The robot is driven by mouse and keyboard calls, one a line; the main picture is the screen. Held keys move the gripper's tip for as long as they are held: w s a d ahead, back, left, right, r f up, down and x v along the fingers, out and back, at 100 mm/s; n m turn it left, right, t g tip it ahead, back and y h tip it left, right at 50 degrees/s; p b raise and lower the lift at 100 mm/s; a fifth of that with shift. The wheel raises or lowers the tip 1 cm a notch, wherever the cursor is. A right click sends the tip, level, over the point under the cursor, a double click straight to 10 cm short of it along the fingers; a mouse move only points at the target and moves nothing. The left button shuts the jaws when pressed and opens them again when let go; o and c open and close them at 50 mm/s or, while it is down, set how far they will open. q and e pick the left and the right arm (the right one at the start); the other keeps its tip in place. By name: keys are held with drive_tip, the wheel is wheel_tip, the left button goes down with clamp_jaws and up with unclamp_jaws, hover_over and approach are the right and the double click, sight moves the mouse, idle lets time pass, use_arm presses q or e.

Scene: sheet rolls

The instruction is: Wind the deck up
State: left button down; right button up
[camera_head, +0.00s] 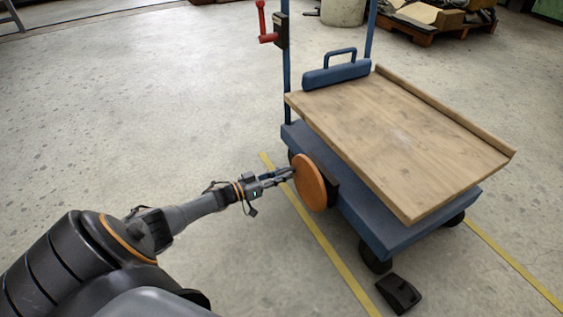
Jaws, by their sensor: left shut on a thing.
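A blue cart (377,222) stands on the concrete floor, with a wooden deck (400,140) raised a little above its base. An orange round disc (311,184) sits on the cart's left side. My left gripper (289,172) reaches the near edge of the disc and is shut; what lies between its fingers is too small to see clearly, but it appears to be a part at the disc. A red crank (265,24) is on the cart's left upright post (286,75). My right gripper is not in view.
A blue handle block (337,74) is at the deck's back end. A black wedge (399,293) lies on the floor near the front wheel. Yellow lines (325,240) run along the floor. A pallet with boxes (435,22) stands at the back. The floor at left is clear.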

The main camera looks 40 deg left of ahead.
use_arm(q)
drive_tip(key=c, duration=1.2)
unclamp_jaws()
drive_tip(key=shift+w+a+r, duration=0.15)
drive_tip(key=shift+w+a, duration=0.05)
drive_tip(key=shift+a, duration=0.05)
drive_tip(key=shift+d, duration=0.1)
drive_tip(key=shift+s+f, duration=0.2)
drive_tip(key=shift+s, duration=0.3)
drive_tip(key=v, duration=1.1)
drive_tip(key=shift+r, duration=0.1)
